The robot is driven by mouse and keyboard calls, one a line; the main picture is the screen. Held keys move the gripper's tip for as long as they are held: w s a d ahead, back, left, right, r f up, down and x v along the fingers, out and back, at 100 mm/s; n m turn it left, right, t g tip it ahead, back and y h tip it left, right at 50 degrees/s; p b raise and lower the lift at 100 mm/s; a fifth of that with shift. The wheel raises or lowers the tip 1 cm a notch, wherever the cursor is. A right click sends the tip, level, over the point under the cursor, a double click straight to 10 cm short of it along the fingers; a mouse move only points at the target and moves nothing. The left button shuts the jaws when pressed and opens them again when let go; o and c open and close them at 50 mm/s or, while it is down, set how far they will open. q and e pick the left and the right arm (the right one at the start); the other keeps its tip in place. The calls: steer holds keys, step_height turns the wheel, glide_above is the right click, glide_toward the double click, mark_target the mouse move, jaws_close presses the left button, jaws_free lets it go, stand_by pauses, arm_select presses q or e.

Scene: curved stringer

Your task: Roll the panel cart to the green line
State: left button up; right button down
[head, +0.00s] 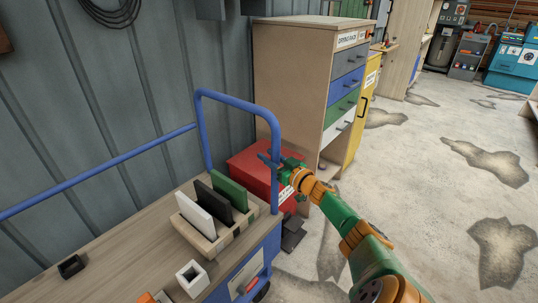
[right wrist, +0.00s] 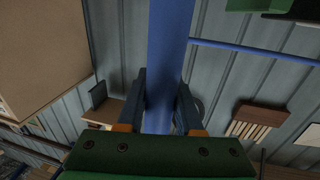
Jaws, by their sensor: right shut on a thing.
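The panel cart has a wooden top (head: 120,243) and a blue tubular handle (head: 236,98) at its far end. A wooden rack (head: 212,240) on the top holds a white, a black and a green panel upright. My right gripper (head: 270,161) is shut on the right upright of the handle. In the right wrist view the blue tube (right wrist: 168,45) runs between the two fingers of my right gripper (right wrist: 161,85). My left gripper is not in view. No green line shows on the visible floor.
A red box (head: 252,172) stands just beyond the handle. Past it is a wooden drawer cabinet (head: 290,90) with a yellow cabinet (head: 363,110) beside it. A grey corrugated wall (head: 100,90) runs along the left. The concrete floor (head: 425,175) to the right is clear, with stains.

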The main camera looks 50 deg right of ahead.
steer(key=shift+d+r, duration=0.1)
steer(key=shift+r, duration=0.05)
steer(key=c, duration=0.8)
jaws_free()
steer(key=shift+o, duration=1.1)
steer(key=shift+d, duration=0.15)
steer(key=s+p, duration=0.3)
steer(key=s, duration=0.4)
steer(key=shift+a+f, duration=0.25)
steer(key=shift+a, duration=0.1)
